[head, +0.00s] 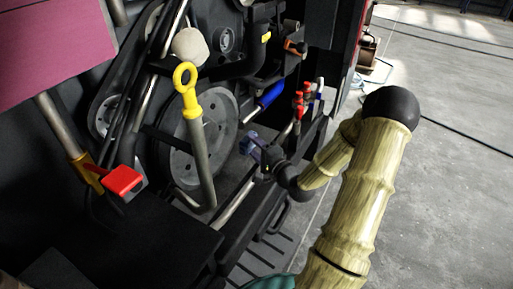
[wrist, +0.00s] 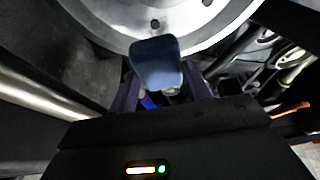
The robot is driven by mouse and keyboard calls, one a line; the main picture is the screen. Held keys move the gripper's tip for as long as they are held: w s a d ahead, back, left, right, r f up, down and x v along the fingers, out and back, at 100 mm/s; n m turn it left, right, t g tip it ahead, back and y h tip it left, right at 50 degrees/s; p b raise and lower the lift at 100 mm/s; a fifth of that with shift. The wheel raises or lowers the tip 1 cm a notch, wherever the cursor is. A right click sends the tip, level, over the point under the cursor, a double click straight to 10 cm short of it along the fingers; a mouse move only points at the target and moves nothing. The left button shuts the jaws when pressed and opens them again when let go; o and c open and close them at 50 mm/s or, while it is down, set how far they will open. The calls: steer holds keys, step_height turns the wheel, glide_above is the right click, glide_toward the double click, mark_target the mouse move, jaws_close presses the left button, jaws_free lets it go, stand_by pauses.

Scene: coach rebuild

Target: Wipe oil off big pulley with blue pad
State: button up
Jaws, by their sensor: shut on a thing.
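The big pulley (head: 212,130) is a large grey disc with holes, low on the front of the engine. Its pale lower rim fills the top of the wrist view (wrist: 105,18). My gripper (head: 256,148) is to the right of the pulley and shut on the blue pad (head: 247,142). In the wrist view the pad (wrist: 157,62) stands out between the fingers and overlaps the pulley's lower rim. I cannot tell whether it touches the pulley face. No oil stands out clearly on the visible part of the pulley. The yellow-topped dipstick tube hides part of it in the head view.
The yellow dipstick handle (head: 185,76) and its grey tube stand before the pulley. A red-ended lever (head: 122,180) is at lower left. Open concrete floor (head: 455,160) is at the right.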

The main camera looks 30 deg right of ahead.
steer(key=shift+w+a+b, duration=0.2)
steer(key=shift+w+a, duration=0.35)
steer(key=shift+w, duration=0.25)
steer(key=shift+w+a+b, duration=0.25)
steer(key=shift+w+a, duration=0.3)
steer(key=shift+w, duration=0.25)
steer(key=shift+w+a+b, duration=0.2)
steer(key=shift+w+a, duration=0.35)
steer(key=shift+w, duration=0.25)
steer(key=shift+w+a, duration=0.55)
steer(key=shift+w, duration=0.25)
steer(key=shift+w+d+p, duration=0.45)
steer(key=shift+w+d, duration=0.05)
steer(key=shift+d, duration=0.4)
steer(key=shift+w+d+p, duration=0.45)
steer(key=shift+w+d, duration=0.05)
steer(key=shift+d, duration=0.4)
steer(key=shift+w+a+r, duration=0.1)
steer(key=shift+a, duration=0.1)
steer(key=shift+s+a+p, duration=0.2)
steer(key=shift+s+a, duration=0.4)
steer(key=shift+a, duration=0.2)
steer(key=shift+s+a+p, duration=0.2)
steer(key=shift+s+a, duration=0.4)
steer(key=shift+a, duration=0.15)
